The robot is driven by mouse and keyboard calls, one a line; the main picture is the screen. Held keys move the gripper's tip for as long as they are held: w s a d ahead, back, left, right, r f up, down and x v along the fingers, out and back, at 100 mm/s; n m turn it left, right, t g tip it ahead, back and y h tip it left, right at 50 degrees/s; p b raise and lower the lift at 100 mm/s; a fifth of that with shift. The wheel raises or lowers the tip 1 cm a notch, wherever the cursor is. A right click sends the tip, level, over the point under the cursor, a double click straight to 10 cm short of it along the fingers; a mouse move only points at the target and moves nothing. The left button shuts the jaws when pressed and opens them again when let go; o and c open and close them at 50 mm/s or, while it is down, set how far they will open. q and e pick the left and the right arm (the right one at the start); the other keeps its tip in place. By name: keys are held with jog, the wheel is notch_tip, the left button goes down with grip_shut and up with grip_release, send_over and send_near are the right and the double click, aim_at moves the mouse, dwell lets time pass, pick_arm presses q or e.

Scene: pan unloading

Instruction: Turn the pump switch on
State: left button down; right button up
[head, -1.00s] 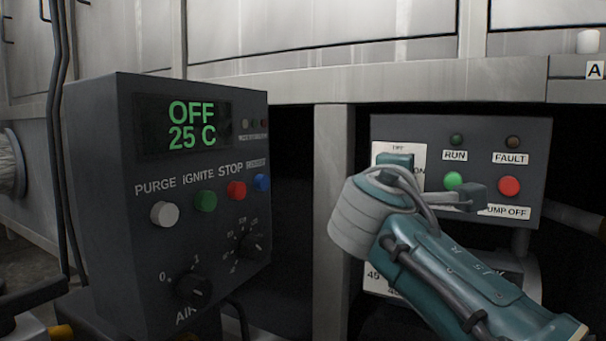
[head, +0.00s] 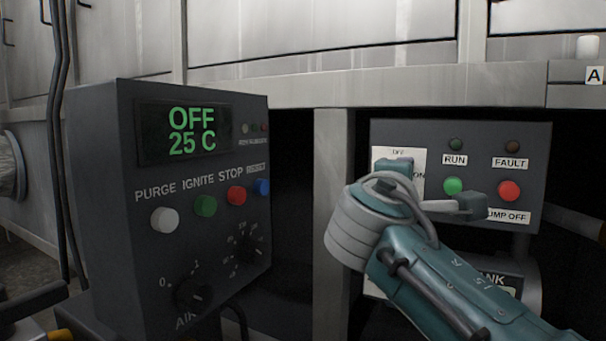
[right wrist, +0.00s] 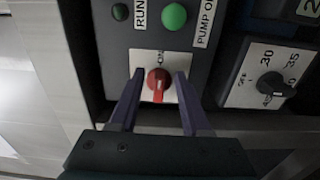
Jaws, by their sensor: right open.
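The pump switch is a red rotary knob (right wrist: 159,80) on a white plate (right wrist: 145,60) marked ON at its top edge in the right wrist view. The knob's lighter bar points down in that view. My right gripper (right wrist: 160,74) is open, with one finger on each side of the knob; I cannot tell whether they touch it. In the head view the white plate (head: 416,160) is partly covered by my right arm, and the knob is hidden. The RUN lamp (head: 456,145) looks dark. My left gripper is not in view.
A green PUMP ON button (head: 453,185), a red button (head: 509,191) and a FAULT lamp (head: 513,146) share the panel. A dial (right wrist: 272,84) is beside it in the wrist view. A control box (head: 200,235) reading OFF, 25 C stands left. A grey post (head: 331,220) separates them.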

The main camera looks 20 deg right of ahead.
jog(key=p+v, duration=0.4)
jog(key=v, duration=0.5)
jog(key=shift+a, duration=0.1)
